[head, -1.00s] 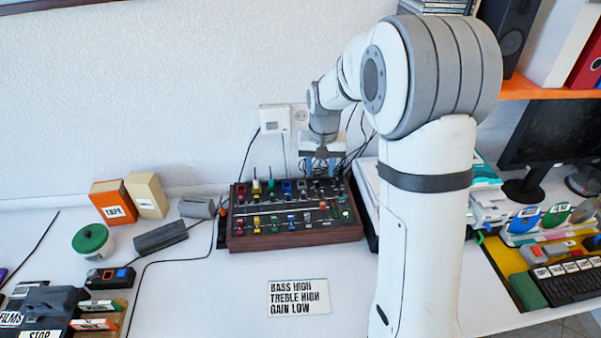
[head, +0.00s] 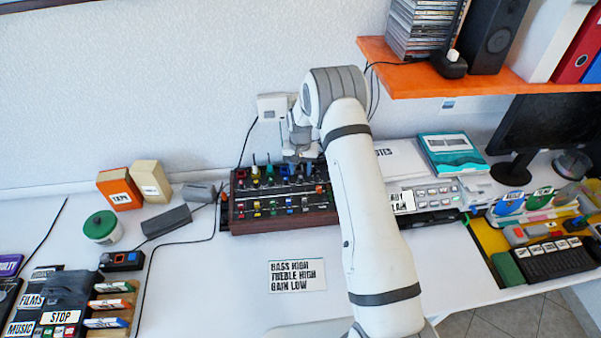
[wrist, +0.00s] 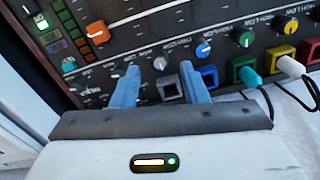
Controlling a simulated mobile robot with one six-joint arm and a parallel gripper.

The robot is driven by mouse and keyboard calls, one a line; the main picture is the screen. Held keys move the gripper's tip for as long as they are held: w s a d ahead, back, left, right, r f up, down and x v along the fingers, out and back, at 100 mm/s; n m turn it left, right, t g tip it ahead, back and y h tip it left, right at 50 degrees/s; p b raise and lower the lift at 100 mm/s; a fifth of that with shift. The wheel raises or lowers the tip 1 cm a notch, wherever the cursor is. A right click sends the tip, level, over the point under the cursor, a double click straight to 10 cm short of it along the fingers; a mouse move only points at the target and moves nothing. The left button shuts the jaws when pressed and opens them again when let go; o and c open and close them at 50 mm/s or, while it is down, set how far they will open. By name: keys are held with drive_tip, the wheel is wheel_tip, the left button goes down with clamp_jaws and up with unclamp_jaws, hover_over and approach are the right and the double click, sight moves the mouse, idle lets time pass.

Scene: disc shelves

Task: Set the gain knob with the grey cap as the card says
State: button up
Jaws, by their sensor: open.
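The mixer (head: 285,223) is a dark panel in a wooden frame against the wall, with rows of coloured knobs. The card (head: 296,275) in front of it reads "BASS HIGH, TREBLE HIGH, GAIN LOW". My gripper (wrist: 159,67) is open, its blue fingers pointing at the panel. A knob with a grey cap (wrist: 160,63) shows between the fingertips; I cannot tell whether the fingers reach down around it. A grey square piece (wrist: 170,90) lies nearer the palm, also between the fingers. In the head view my arm hides part of the mixer's right side.
Blue (wrist: 202,49), green (wrist: 243,38) and yellow (wrist: 286,25) knobs stand to the right of the grey one. An orange slider cap (wrist: 97,32) is at left. Teal (wrist: 250,77) and white (wrist: 287,67) plugs with cables stand close right of the fingers.

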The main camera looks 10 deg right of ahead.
sight(301, 177)
drive_tip(key=shift+f+p, duration=0.4)
drive_tip(key=shift+f, duration=1.25)
clamp_jaws()
